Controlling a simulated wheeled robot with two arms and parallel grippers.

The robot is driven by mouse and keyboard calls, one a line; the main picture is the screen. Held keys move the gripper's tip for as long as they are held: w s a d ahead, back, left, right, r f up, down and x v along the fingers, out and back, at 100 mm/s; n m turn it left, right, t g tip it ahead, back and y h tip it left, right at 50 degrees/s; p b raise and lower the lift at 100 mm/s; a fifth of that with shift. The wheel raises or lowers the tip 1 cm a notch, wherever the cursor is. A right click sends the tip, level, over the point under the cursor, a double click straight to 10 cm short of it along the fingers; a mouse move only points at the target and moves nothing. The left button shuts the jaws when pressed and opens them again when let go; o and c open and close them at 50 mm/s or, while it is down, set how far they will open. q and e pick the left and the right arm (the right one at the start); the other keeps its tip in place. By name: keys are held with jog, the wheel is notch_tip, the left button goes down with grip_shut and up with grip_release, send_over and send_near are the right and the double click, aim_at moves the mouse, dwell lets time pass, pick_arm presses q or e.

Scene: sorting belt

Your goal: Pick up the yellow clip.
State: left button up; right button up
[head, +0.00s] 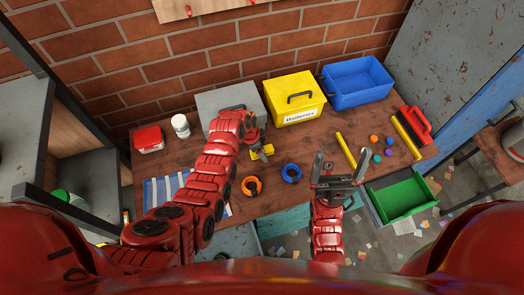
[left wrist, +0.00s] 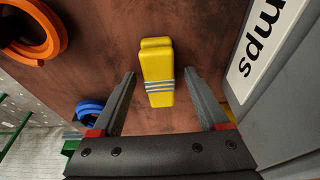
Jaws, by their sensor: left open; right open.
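The yellow clip (left wrist: 157,62) lies on the brown table, a yellow block with a grey banded part near its lower end. In the left wrist view it shows between the two fingers of my open left gripper (left wrist: 160,78), with gaps on both sides. In the head view the clip (head: 263,152) is partly hidden by my left gripper (head: 260,148), just in front of the grey box. My right gripper (head: 340,160) is open and empty over the table's front right part.
An orange ring (head: 252,186) and a blue ring (head: 291,173) lie in front of the clip. The grey box (head: 215,102) stands close behind; its lettered side (left wrist: 255,45) is right of the fingers. A yellow box (head: 294,103) and blue bin (head: 357,87) stand farther right.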

pick_arm(q)
grip_shut()
jog(key=shift+r, duration=0.1)
dwell(0.4)
